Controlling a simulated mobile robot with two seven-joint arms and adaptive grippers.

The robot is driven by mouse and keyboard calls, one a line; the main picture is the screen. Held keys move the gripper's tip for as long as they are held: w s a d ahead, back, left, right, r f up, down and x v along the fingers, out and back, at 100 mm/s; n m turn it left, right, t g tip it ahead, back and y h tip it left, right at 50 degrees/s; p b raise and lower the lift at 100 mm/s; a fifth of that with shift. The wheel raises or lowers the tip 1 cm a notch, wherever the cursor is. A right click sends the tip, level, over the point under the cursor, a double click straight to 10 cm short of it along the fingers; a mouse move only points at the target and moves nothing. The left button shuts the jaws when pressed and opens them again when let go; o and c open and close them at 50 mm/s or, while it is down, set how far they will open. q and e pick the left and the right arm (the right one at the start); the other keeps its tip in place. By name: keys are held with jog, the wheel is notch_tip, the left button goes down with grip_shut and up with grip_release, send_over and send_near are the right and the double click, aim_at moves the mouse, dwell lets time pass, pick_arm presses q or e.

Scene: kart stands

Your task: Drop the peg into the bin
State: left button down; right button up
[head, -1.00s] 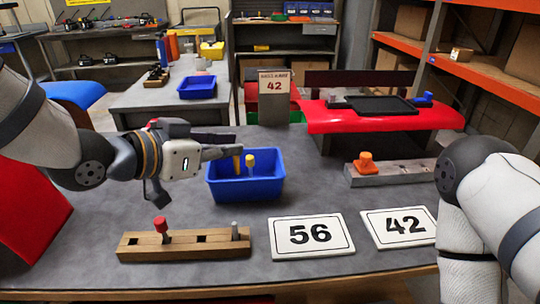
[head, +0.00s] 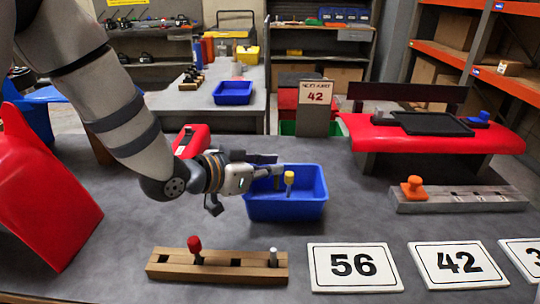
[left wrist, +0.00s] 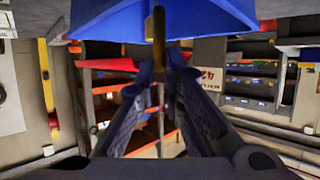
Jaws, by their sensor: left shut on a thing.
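The blue bin (head: 287,210) stands on the grey bench in the middle of the head view. A peg with a yellow head (head: 289,178) shows upright at the bin. My left gripper (head: 279,170) reaches in from the left, with its fingertips over the bin's opening. In the left wrist view its fingers are closed on a yellow-brown peg (left wrist: 159,35), with the blue bin (left wrist: 205,18) close by at the top of the picture. The held peg is hard to make out in the head view. My right gripper is out of view.
A wooden block (head: 217,267) with a red-headed peg (head: 195,246) and a grey peg (head: 273,257) lies at the front. Number cards 56 (head: 354,267) and 42 (head: 460,265) lie to its right. A grey rail (head: 460,200) holds an orange peg (head: 412,187).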

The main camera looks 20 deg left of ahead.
pick_arm(q)
jog(key=c, duration=1.6)
grip_release()
jog(key=shift+c, duration=0.2)
jog(key=v, duration=1.2)
jog(key=shift+f, duration=0.1)
